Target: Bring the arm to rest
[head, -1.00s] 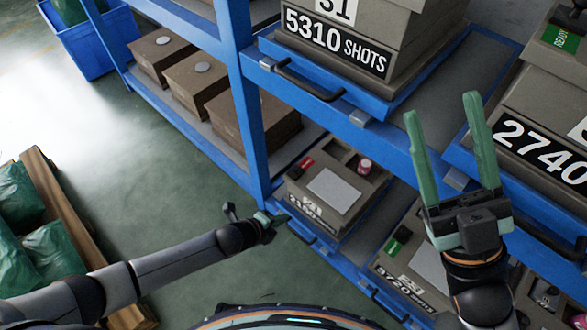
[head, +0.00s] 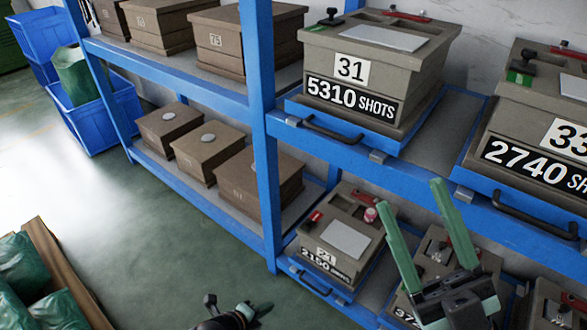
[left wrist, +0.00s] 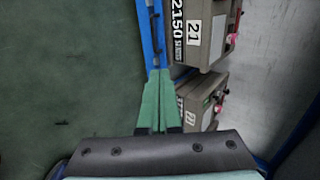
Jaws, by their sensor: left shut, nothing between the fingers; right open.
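My left gripper (head: 256,309) is low at the bottom centre of the head view, in front of the rack. In the left wrist view its two green fingers (left wrist: 160,100) lie together, with nothing between them. My right gripper (head: 418,240) is at the lower right of the head view. Its two long green fingers stand apart and point up, with nothing seen between them. It is in front of the lower-shelf boxes and partly hides one.
A blue rack (head: 262,140) carries grey mould boxes marked 31 (head: 350,85), 33 (head: 540,125) and 21 (head: 335,240). Brown boxes (head: 205,150) stand at its left. Blue bins (head: 105,115) stand on the floor. Green sacks on a pallet (head: 60,265) lie at lower left. The floor between is clear.

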